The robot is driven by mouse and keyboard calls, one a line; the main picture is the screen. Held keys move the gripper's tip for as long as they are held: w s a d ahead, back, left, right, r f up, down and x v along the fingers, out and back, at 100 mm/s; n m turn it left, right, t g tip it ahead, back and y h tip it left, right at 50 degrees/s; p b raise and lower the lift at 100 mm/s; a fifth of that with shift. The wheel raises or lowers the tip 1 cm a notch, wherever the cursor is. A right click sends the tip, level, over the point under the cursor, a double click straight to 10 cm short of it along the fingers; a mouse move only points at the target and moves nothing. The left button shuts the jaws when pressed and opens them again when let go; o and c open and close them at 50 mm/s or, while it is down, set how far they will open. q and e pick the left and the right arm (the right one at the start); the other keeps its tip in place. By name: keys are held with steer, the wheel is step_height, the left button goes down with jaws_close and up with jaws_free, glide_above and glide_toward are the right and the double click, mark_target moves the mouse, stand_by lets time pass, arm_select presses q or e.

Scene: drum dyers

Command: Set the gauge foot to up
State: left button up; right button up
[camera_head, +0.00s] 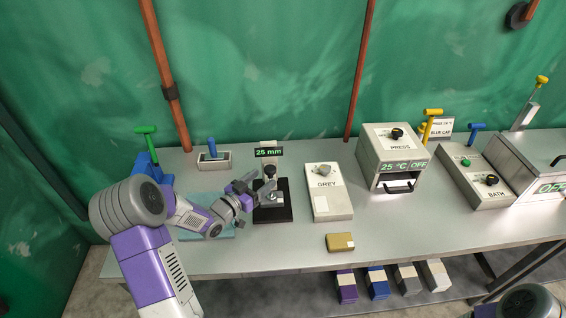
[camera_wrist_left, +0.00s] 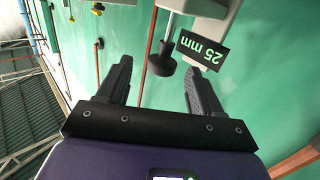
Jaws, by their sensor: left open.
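The gauge (camera_head: 273,214) has a black base, a pale upright post and a display (camera_head: 268,152) reading 25 mm. Its foot, a black round disc on a metal rod, shows in the left wrist view (camera_wrist_left: 161,64), with the display (camera_wrist_left: 203,53) upside down beside it. My left gripper (camera_head: 262,182) is open at the front left of the gauge. In the left wrist view the foot appears between the two fingertips (camera_wrist_left: 157,66), with space on both sides; I cannot tell its distance in depth. My right gripper is out of the picture.
A box marked GREY (camera_head: 331,203) stands right of the gauge, with a tan block (camera_head: 340,242) in front. The PRESS (camera_head: 391,150) and BATH (camera_head: 478,182) units are farther right. A small box with a blue handle (camera_head: 213,161) stands behind left.

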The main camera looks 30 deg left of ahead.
mark_target(266, 172)
arm_select(q)
steer(key=shift+w+a+r+m, duration=0.2)
steer(key=shift+w+r+m, duration=0.1)
steer(key=shift+w+r, duration=0.3)
steer(key=x, duration=0.4)
steer(key=shift+w+d+r, duration=0.1)
steer(key=shift+w+d, duration=0.1)
steer(key=shift+w, duration=0.15)
steer(key=shift+w+d, duration=0.15)
steer(key=shift+w, duration=0.5)
